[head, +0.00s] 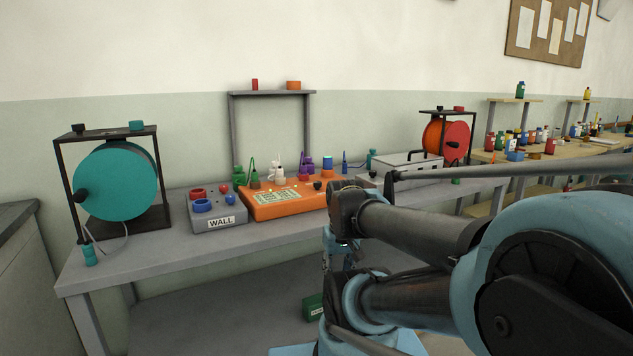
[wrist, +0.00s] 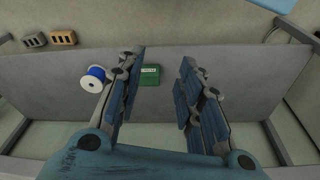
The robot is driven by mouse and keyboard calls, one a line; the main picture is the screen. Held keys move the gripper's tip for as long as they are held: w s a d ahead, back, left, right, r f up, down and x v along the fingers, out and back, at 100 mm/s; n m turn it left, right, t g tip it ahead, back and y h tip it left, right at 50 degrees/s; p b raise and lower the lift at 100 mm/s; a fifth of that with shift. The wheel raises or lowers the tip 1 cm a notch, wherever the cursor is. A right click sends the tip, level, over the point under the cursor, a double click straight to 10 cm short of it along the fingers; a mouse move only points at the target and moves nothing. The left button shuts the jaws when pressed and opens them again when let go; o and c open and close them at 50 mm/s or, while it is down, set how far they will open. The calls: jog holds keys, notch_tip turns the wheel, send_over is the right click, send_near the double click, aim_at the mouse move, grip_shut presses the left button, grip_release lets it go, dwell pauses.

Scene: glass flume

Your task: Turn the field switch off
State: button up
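No label that I can read as "field" shows, so I cannot tell which control is the field switch. An orange panel box (head: 285,207) with a pale printed face and small knobs and plugs sits on the grey bench (head: 160,252). A grey box (head: 218,214) labelled WALL, with red and blue round parts, stands at its left. My gripper (wrist: 162,58) is open and empty in the wrist view, its blue-padded fingers apart. A small green box (wrist: 150,75) shows between them, beyond the left finger. In the head view my arm largely hides the gripper.
A teal reel (head: 117,182) in a black frame stands at the bench's left, a red reel (head: 446,141) further right. A light grey case (head: 405,168) sits right of the orange box. A green box (head: 313,307) lies below bench level.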

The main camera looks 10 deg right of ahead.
jog(key=shift+o, duration=0.7)
jog(key=shift+s+r, duration=0.25)
jog(key=shift+r, duration=0.05)
notch_tip(320, 180, up, 32)
jog(key=m+g, duration=0.2)
jog(key=m, duration=1)
send_over(316, 182)
notch_tip(316, 182, down, 17)
jog(key=shift+d+r, duration=0.1)
jog(key=c, duration=1.1)
